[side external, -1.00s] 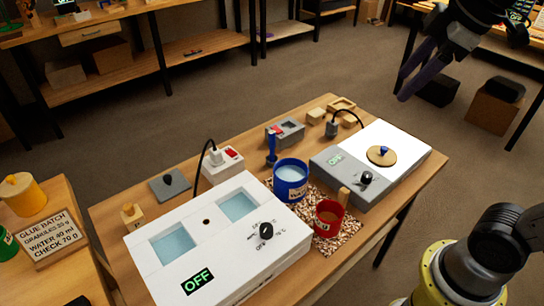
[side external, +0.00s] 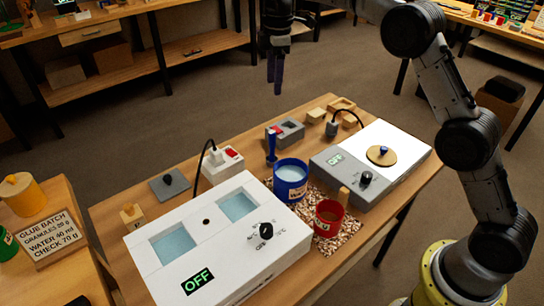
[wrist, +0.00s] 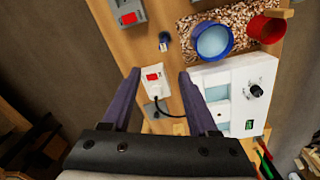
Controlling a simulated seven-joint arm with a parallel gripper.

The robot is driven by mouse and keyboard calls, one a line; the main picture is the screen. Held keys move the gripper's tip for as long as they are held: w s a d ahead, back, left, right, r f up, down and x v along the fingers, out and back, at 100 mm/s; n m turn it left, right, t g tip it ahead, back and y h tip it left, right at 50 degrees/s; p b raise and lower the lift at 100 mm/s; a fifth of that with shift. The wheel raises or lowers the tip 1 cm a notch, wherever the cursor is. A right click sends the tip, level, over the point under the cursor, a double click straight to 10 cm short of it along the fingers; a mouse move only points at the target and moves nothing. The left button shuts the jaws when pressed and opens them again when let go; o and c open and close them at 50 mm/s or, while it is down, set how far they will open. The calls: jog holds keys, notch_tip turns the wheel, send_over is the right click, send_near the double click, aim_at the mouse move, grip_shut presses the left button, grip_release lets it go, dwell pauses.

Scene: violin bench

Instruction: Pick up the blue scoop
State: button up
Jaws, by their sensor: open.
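A small blue upright piece that looks like the blue scoop (side external: 271,146) stands on the bench just left of the blue pot (side external: 291,181). In the wrist view, the scoop (wrist: 164,38) shows small, beyond the gap between the fingers. My gripper (side external: 275,90) hangs fingers down, well above the bench and behind the scoop in the side view. In the wrist view, my gripper (wrist: 159,74) is open and its fingers hold nothing.
A white water bath (side external: 222,240) reading OFF and a white power block (side external: 222,165) with a cable stand nearby. A red pot (side external: 328,218) sits on a speckled mat (side external: 322,243). A grey switch box (side external: 286,131) is behind the scoop. A hot plate (side external: 405,145) is at right.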

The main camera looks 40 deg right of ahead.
aim_at(272, 132)
jog(key=shift+g, duration=0.4)
jog(key=f, duration=1.7)
jog(key=shift+w+a+f, duration=0.2)
jog(key=shift+f, duration=0.1)
grip_shut()
